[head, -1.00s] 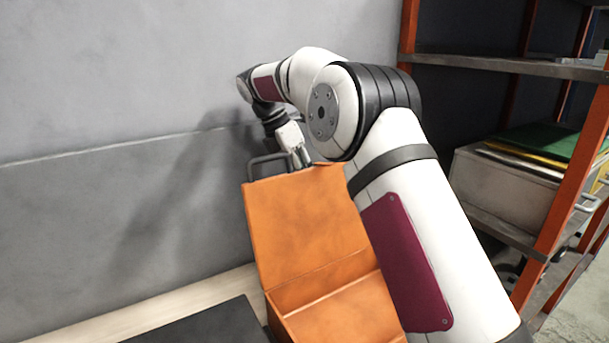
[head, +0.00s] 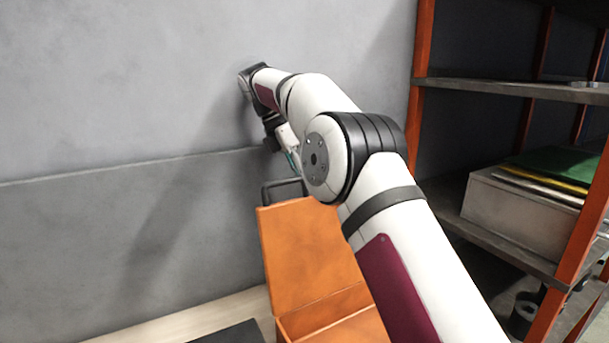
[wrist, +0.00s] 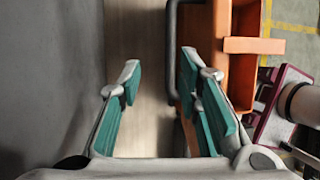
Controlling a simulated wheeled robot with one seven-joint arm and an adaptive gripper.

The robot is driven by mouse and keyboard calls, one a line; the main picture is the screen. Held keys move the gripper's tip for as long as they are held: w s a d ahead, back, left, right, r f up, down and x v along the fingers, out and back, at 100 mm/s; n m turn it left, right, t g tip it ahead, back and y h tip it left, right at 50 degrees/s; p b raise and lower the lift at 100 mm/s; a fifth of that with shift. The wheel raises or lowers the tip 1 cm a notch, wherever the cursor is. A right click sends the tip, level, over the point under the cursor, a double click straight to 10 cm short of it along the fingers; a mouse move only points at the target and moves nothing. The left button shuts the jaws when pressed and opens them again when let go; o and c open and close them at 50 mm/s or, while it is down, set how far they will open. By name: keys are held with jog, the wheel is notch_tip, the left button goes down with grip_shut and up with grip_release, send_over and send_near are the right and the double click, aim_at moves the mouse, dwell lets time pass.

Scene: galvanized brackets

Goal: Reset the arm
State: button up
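My gripper (wrist: 159,75) shows in the wrist view with its two teal-padded fingers spread apart and nothing held between them. In the head view my gripper (head: 292,158) is above and behind the orange box, close to the grey wall, and partly hidden by my arm. The orange box (head: 308,255) stands with its lid raised; it also shows in the wrist view (wrist: 243,75), right of the fingers. Its dark handle (head: 268,193) stands out at the back, and in the wrist view the handle (wrist: 172,45) runs beside the right finger.
A pale wooden surface (head: 190,316) lies along the grey wall (head: 120,230), with a dark flat item (head: 235,333) on it. An orange-framed shelf (head: 480,87) stands at the right, holding a grey bin (head: 515,212) with green and yellow sheets. Open air lies above the box.

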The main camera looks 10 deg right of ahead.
jog(key=shift+a+r, duration=0.2)
jog(key=shift+r, duration=0.25)
jog(key=shift+s+r, duration=0.1)
jog(key=s+d+r+m+t+y+p, duration=0.1)
jog(key=s+d+r+m, duration=0.1)
jog(key=s+r+m, duration=0.3)
jog(key=s+d+r+m+t, duration=0.1)
jog(key=s+d+r, duration=0.1)
jog(key=s, duration=0.6)
jog(key=s+d+r+m+y+p, duration=0.1)
jog(key=s+d+r+m, duration=0.1)
jog(key=s+r+m, duration=0.3)
jog(key=s+f+m+t+y, duration=0.1)
jog(key=s+f+m, duration=0.2)
jog(key=s, duration=0.6)
jog(key=s+d+f+m+t+y+p, duration=0.1)
jog(key=s+f+m, duration=0.3)
jog(key=s, duration=0.5)
jog(key=s+f+m+t+y+p, duration=0.1)
jog(key=s+f+m, duration=0.3)
jog(key=s, duration=0.5)
jog(key=shift+s+d+f, duration=0.15)
jog(key=shift+f, duration=0.45)
